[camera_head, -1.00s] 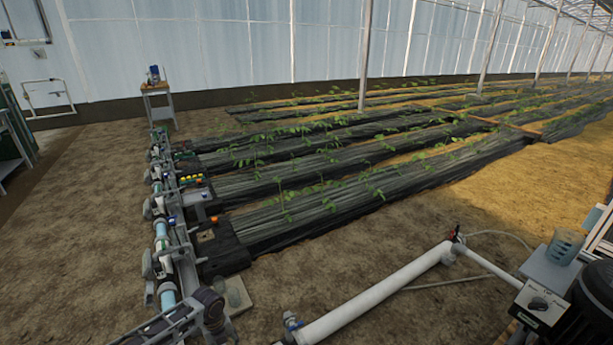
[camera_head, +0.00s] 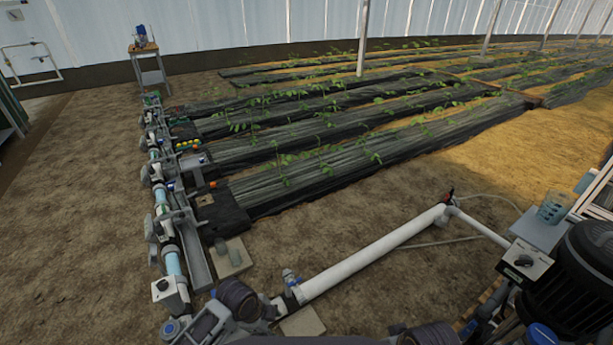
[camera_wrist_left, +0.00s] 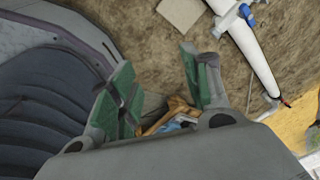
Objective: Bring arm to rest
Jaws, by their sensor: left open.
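My left gripper (camera_wrist_left: 157,60) shows in the left wrist view with its green-padded fingers apart. It is open. It points down toward the soil, and nothing is clamped between the pads. A tan and blue thing (camera_wrist_left: 175,122), unclear, shows beyond the gap, partly hidden by the fingers. In the head view, dark rounded arm parts of mine run along the bottom edge; I cannot make out the fingers there. My right gripper is in neither view.
A valve line (camera_head: 172,262) stands at left. A control box (camera_head: 523,262) and dark motor (camera_head: 585,265) stand at right.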

